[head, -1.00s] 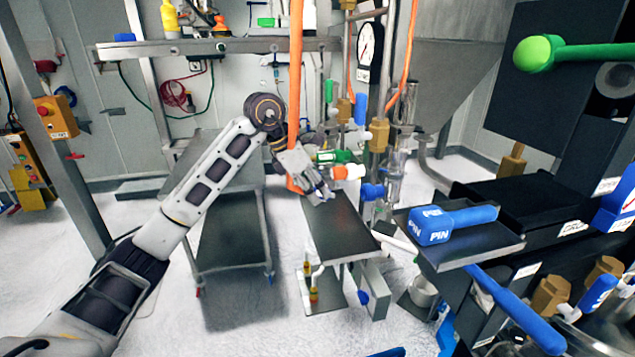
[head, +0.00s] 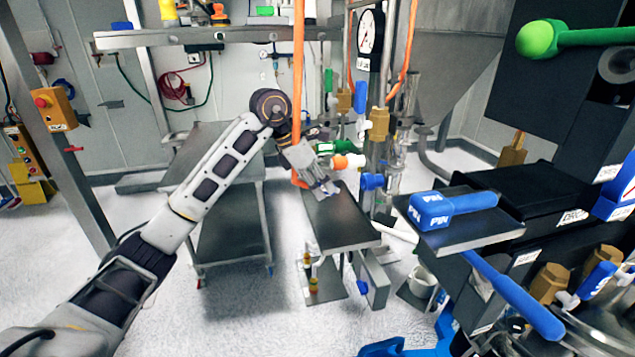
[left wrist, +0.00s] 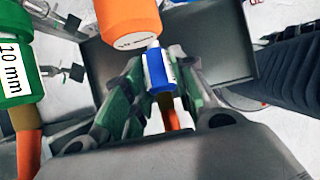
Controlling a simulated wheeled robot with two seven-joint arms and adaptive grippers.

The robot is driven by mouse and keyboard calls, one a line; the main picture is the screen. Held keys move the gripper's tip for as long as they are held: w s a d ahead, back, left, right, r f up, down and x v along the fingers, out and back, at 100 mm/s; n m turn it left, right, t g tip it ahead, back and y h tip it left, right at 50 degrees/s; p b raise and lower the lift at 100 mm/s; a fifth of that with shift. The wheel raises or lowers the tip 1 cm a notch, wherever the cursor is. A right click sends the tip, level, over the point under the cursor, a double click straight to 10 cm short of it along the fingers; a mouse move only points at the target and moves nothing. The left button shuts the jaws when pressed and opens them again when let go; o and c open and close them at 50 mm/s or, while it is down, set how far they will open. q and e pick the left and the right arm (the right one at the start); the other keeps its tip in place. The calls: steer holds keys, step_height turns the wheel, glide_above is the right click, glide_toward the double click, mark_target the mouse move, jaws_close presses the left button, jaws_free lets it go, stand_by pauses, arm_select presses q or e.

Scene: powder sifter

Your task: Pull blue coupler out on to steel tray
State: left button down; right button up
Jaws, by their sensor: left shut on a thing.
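The small blue coupler (left wrist: 158,72) shows in the left wrist view between the green-padded fingers of my left gripper (left wrist: 160,85). The fingers are shut on it, and a copper-coloured stem shows below it. In the head view my left gripper (head: 326,187) is over the far end of the steel tray (head: 345,232); the coupler is too small or hidden to make out there. The tray's dark surface also shows in the left wrist view (left wrist: 215,35), behind the coupler. I cannot tell whether the coupler touches it. My right gripper is not in view.
An orange coupler (left wrist: 128,22) and a green one marked 10 mm (left wrist: 18,60) are close to my left gripper. An orange hose (head: 297,80) hangs beside the wrist. A blue PIN handle (head: 450,208) lies on a shelf at right. The tray's near part is bare.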

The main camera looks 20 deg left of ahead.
arm_select(q)
steer(key=shift+w+d+f, duration=0.25)
steer(key=shift+d+f, duration=0.1)
steer(key=shift+f, duration=0.2)
steer(key=shift+d+b+x, duration=0.2)
steer(key=shift+b+x, duration=0.45)
steer(key=shift+x, duration=0.9)
steer(key=shift+w+f+b, duration=0.15)
steer(key=shift+f+b, duration=0.4)
steer(key=shift+f, duration=0.3)
steer(key=c, duration=1.1)
jaws_free()
